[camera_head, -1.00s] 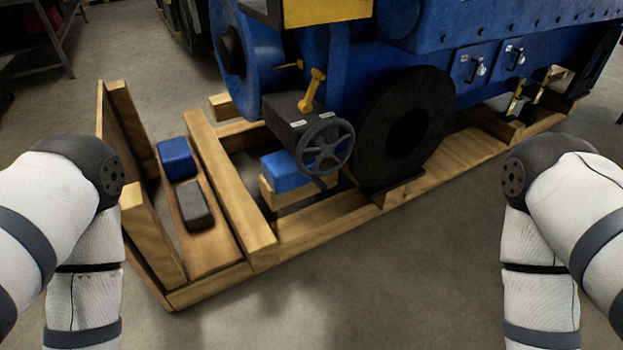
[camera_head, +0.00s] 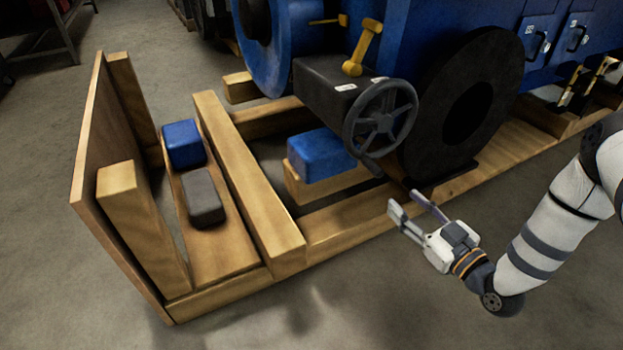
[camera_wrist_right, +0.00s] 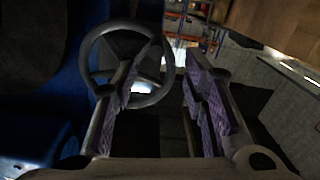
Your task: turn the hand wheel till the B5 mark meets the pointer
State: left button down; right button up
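The dark grey hand wheel (camera_head: 381,118) sits on the front of a black gearbox (camera_head: 326,88) with a yellow lever (camera_head: 363,47). A handle juts from the wheel's lower edge. My right gripper (camera_head: 408,203) is open and empty, below and a little right of the wheel, apart from it. In the right wrist view the wheel (camera_wrist_right: 100,48) shows beyond the open fingers (camera_wrist_right: 165,110), toward the left one. The B5 mark and the pointer cannot be made out. My left gripper is out of view.
The blue engine (camera_head: 430,25) with a large black disc (camera_head: 420,120) stands on a wooden pallet (camera_head: 340,222). A blue block (camera_head: 318,155) lies below the gearbox. Blue (camera_head: 183,143) and grey (camera_head: 202,197) blocks lie at left. The floor in front is clear.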

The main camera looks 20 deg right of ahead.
aim_at(381, 175)
jog(key=w, duration=0.4)
jog(key=w+b, duration=0.1)
jog(key=w, duration=0.2)
jog(key=w+b, duration=0.1)
jog(key=w, duration=0.3)
jog(key=shift+w+a+r, duration=0.25)
jog(key=shift+w+r, duration=0.1)
grip_shut()
